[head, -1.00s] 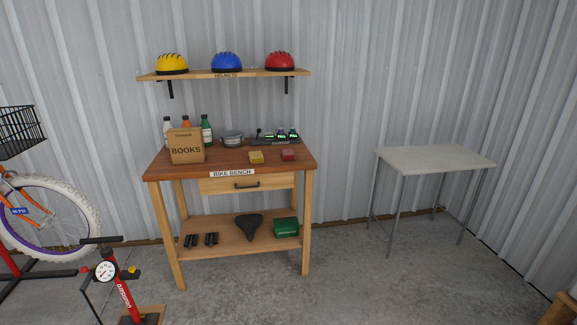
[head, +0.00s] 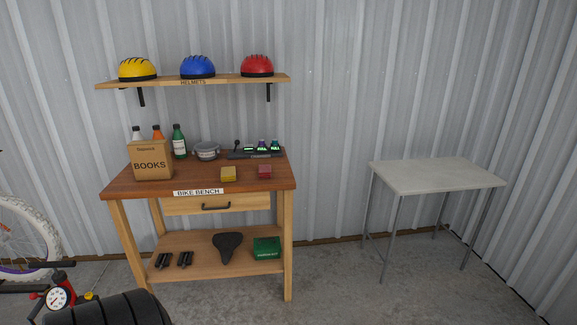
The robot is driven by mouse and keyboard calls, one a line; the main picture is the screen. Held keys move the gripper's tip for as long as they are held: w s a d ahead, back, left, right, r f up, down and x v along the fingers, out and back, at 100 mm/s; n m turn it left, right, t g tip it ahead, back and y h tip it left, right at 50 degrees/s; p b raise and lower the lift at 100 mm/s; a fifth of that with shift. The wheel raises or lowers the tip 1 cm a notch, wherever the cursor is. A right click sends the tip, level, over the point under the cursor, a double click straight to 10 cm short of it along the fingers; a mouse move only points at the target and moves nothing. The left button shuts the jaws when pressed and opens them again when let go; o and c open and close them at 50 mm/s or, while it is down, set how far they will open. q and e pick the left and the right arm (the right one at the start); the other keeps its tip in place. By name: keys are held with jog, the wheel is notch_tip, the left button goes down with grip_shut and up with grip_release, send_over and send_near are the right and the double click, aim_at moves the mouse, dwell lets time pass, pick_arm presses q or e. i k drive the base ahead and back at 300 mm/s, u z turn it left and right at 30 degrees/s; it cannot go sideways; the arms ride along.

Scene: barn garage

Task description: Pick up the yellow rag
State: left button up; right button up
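The yellow rag (head: 228,174) is a small folded block lying on the wooden bench top (head: 130,189), near its front edge and right of the middle. A similar red rag (head: 265,172) lies just to its right, with a small gap between them. Nothing covers the yellow rag. Neither of my grippers shows in the head view.
A books box (head: 152,161), bottles (head: 179,142), a round tin (head: 207,151) and a charger strip (head: 256,154) stand on the bench. A helmet shelf (head: 190,82) hangs above. A floor pump (head: 57,298) stands at the lower left. A bare grey table (head: 437,176) stands right.

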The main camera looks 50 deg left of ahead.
aim_at(228, 174)
jog(key=z, duration=0.15)
jog(key=i, duration=1.55)
jog(key=u, duration=0.55)
jog(key=i, duration=0.85)
jog(key=u, duration=0.7)
